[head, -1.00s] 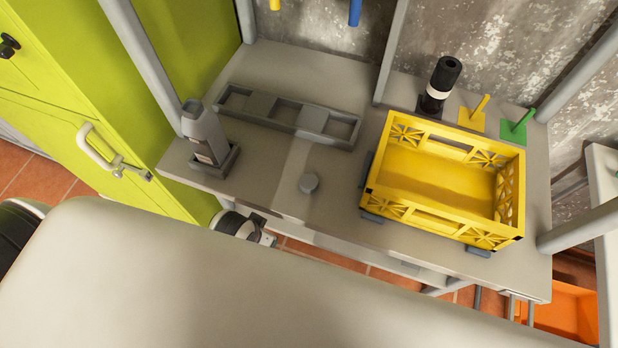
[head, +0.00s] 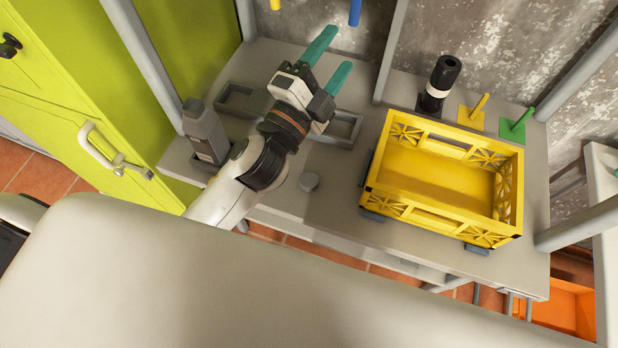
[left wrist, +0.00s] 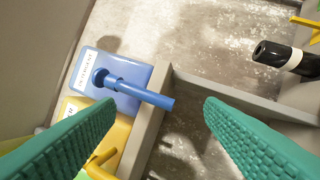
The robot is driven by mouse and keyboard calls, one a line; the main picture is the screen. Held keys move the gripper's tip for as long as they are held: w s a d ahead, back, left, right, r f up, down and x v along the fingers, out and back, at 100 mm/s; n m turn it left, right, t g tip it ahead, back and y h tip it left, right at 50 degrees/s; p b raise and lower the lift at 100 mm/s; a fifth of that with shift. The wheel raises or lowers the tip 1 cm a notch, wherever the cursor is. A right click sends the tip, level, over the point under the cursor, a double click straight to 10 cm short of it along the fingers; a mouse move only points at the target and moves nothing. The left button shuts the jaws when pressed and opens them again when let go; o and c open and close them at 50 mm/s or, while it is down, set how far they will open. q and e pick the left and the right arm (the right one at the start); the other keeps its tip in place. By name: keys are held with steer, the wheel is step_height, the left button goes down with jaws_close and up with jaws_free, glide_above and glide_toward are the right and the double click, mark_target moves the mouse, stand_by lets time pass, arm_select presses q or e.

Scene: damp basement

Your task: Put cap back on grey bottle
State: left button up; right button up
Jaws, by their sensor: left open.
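The grey bottle (head: 207,132) stands upright in a dark holder at the left end of the grey bench in the head view. My right gripper is not in view.
A yellow crate (head: 374,187) fills the bench's right half. Behind it stand a black bottle (head: 440,80), a yellow peg (head: 479,103) and a green peg (head: 522,120). A grey compartment rack (head: 345,128) lies partly under my left arm. A blue peg (left wrist: 140,92) shows in the wrist view.

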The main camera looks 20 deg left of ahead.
arm_select(q)
steer(key=s+d+r+m+g+h, duration=0.35)
steer(key=d+m+g+h, duration=0.45)
steer(key=m, duration=0.5)
steer(key=s+d+r+m+g+h, duration=0.3)
steer(key=s+d+m+g+h, duration=0.25)
steer(key=m+h, duration=0.6)
steer(key=s+d+f+m+g+y, duration=0.45)
steer(key=f+m+g+y, duration=0.2)
steer(key=m+g, duration=0.55)
steer(key=w+a+f+m+t+y, duration=0.1)
steer(key=a+f+m+y, duration=0.3)
steer(key=f+m+y, duration=0.15)
steer(key=a+f+m+t+y, duration=0.2)
steer(key=a+f+m+y, duration=0.15)
steer(key=f+y, duration=0.3)
steer(key=w+a+f+m+t+y, duration=0.2)
steer(key=w+a+y, duration=0.4)
steer(key=a, duration=0.6)
steer(key=shift+w+f+m+y, duration=0.15)
steer(key=shift+f+m+y, duration=0.25)
steer(key=shift+f+m, duration=0.05)
steer(key=shift+d+f, duration=0.1)
